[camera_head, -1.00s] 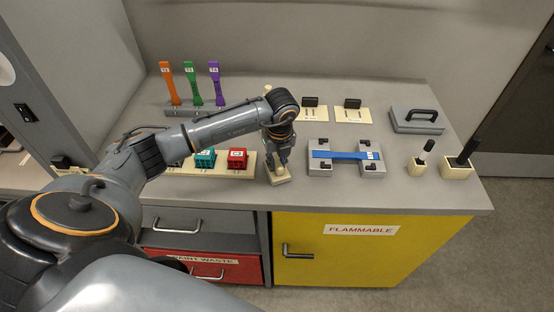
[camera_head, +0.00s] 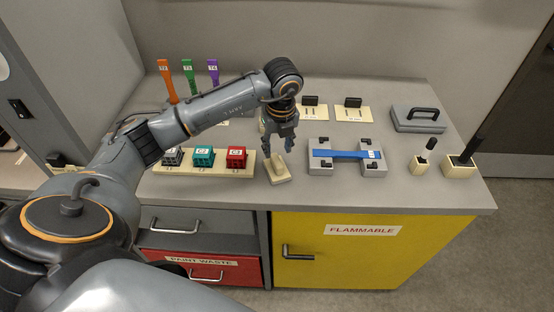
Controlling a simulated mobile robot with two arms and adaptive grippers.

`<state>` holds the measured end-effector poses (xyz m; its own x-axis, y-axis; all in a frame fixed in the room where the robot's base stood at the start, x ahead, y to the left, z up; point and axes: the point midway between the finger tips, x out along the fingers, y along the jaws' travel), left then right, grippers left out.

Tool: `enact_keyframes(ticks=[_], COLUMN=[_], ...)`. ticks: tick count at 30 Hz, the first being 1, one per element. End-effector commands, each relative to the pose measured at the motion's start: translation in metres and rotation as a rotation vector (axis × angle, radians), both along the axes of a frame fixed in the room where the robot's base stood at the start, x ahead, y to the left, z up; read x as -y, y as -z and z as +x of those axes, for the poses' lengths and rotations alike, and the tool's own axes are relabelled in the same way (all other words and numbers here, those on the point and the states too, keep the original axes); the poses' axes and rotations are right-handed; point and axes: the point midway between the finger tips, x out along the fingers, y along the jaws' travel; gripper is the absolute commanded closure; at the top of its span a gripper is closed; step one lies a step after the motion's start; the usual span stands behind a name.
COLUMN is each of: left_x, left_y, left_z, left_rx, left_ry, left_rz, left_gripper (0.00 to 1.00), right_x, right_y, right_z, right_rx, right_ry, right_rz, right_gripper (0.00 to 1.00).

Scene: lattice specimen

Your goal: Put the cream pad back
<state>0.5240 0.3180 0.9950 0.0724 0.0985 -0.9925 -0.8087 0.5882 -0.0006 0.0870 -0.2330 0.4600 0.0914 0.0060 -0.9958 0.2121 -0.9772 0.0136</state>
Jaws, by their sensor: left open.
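A cream pad (camera_head: 278,178) with an upright cream grip rests on the table, between the cube tray and the grey fixture. My left gripper (camera_head: 280,147) is open above it, pointing down. The fingers look apart from the pad, with nothing between them. The wrist hides part of the table behind it. My right gripper is not in view.
A cream tray with grey, teal and red lattice cubes (camera_head: 236,156) stands to the left. A grey fixture holding a blue bar (camera_head: 340,154) is to the right. Two cream plates with black handles (camera_head: 353,114) and a grey handled block (camera_head: 417,121) stand behind.

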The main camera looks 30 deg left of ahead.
Motion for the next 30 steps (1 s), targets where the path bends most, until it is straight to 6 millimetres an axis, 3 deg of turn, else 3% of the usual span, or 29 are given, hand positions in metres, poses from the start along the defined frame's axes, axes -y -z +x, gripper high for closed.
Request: enact_keyframes(ticks=[6,11,30], left_x=[0.004,0.005,0.012], left_y=[-0.039,-0.053,-0.053], left_z=[-0.002,-0.004,-0.004], left_rx=[0.003,0.0,0.0], left_ry=[0.0,-0.001,0.016], left_rz=[0.0,0.0,-0.019], left_gripper=[0.58,0.58,0.58], right_x=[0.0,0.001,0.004], right_y=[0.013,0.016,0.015], right_z=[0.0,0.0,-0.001], right_rx=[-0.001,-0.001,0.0], right_ry=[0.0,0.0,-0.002], right_rz=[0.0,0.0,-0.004], right_gripper=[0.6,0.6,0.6])
